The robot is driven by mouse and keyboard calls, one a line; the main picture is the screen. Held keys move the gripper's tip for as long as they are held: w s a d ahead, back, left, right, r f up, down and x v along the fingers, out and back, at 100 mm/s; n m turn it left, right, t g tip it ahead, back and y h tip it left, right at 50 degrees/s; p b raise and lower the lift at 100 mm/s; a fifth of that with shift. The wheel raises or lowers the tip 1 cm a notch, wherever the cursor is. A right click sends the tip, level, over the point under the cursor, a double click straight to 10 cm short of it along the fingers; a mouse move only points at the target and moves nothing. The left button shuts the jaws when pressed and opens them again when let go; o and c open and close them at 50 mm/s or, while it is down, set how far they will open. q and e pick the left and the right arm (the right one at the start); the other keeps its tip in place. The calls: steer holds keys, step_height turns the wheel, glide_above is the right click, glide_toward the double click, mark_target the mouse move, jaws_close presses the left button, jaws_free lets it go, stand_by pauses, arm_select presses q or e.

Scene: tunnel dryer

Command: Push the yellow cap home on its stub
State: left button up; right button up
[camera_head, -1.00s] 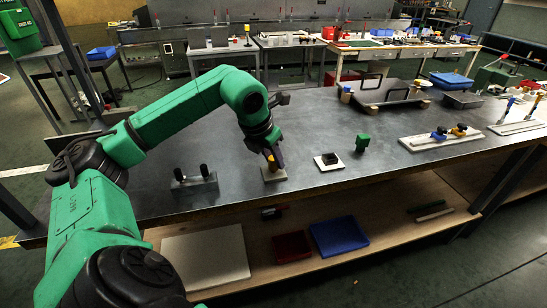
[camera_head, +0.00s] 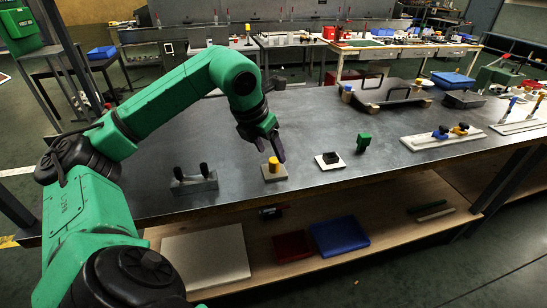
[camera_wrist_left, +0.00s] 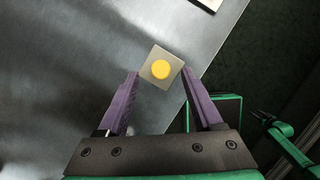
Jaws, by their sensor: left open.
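The yellow cap (camera_head: 273,162) stands upright on a small grey-beige base plate (camera_head: 275,175) near the front edge of the table. It also shows from above in the left wrist view as a yellow disc (camera_wrist_left: 160,69) on the square plate (camera_wrist_left: 150,77). The stub is hidden under the cap. My left gripper (camera_head: 271,149) is above the cap, with its purple fingers spread; in the left wrist view the open fingers (camera_wrist_left: 160,87) are empty, with the cap ahead between their tips. I see no contact between fingers and cap. My right gripper is not in view.
A grey block with two black pegs (camera_head: 194,181) stands to the left. A white plate with a black block (camera_head: 329,160) and a green piece (camera_head: 363,143) are to the right. The table's front edge is close.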

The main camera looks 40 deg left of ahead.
arm_select(q)
steer(key=p+v, duration=0.2)
steer(key=v, duration=0.8)
steer(key=shift+s+d, duration=0.1)
steer(key=shift+s, duration=0.1)
